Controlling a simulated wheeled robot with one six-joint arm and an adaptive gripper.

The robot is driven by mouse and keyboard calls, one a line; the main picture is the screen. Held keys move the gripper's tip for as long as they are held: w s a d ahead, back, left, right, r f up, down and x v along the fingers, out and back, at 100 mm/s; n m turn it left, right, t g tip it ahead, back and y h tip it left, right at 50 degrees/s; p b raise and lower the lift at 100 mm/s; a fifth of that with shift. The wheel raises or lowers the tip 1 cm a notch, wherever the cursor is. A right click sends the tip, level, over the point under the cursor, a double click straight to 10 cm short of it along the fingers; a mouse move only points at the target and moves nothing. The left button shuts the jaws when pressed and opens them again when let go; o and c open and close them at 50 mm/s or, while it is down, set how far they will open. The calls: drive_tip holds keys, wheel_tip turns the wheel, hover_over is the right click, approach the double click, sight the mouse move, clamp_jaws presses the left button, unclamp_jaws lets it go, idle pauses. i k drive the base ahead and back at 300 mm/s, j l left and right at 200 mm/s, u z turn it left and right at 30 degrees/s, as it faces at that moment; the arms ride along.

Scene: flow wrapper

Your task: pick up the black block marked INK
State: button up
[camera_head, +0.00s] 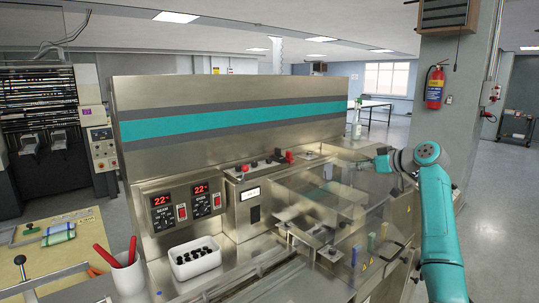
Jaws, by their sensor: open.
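My gripper (368,164) is at the end of the teal arm on the right, above the far right end of the steel flow wrapper. It is open, but small and hard to make out. I cannot read INK on anything in this view. A white tray (178,272) holding several small black pieces (196,254) stands on the front left ledge, well to the left of my gripper. Small upright pieces stand at the machine's right front: a dark one (354,256), a blue one (371,241) and an olive one (385,230). I cannot tell which thing is the INK block.
The flow wrapper (215,93) fills the middle, with a clear cover and metal fittings on its right part. A white cup (129,278) with red-handled tools stands at front left, beside a yellowish table (30,268). A pillar (446,100) stands behind my arm. Open floor lies right.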

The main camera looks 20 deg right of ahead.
sight(277, 150)
drive_tip(key=i+j, duration=0.25)
drive_tip(key=i, duration=0.2)
drive_tip(key=i+j, duration=0.25)
drive_tip(key=i, duration=0.25)
